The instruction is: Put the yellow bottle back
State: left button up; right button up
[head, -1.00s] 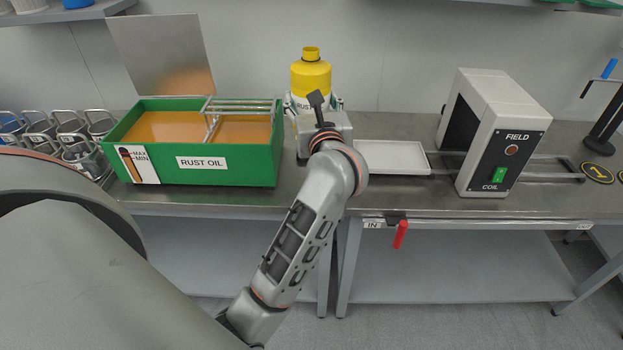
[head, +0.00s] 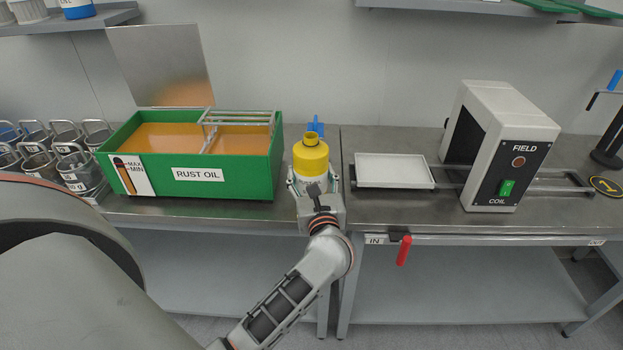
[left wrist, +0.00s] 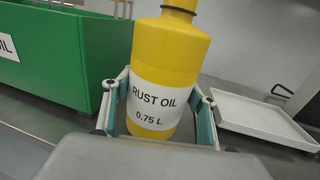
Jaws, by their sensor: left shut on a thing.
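The yellow bottle (head: 311,157) stands upright between the green rust oil tank and the white tray, near the front of the bench. In the left wrist view the bottle (left wrist: 170,60) has a white label reading RUST OIL 0.75 L. My left gripper (head: 318,184) is shut on the bottle from the front, with one finger pad on each side of it in the left wrist view (left wrist: 160,112). My right gripper is not in view.
The green tank (head: 190,180) with orange oil is left of the bottle. A white tray (head: 394,184) and the field coil unit (head: 500,150) are right. Several metal baskets (head: 70,165) stand far left. Shelves hang above.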

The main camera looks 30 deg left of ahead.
pick_arm(q)
jog(key=shift+f, duration=0.5)
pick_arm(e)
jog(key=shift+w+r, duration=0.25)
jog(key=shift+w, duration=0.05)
pick_arm(q)
jog(key=shift+f, duration=0.25)
jog(key=o, duration=1.9)
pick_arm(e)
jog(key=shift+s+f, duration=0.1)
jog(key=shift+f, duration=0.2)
pick_arm(q)
jog(key=shift+r, duration=0.15)
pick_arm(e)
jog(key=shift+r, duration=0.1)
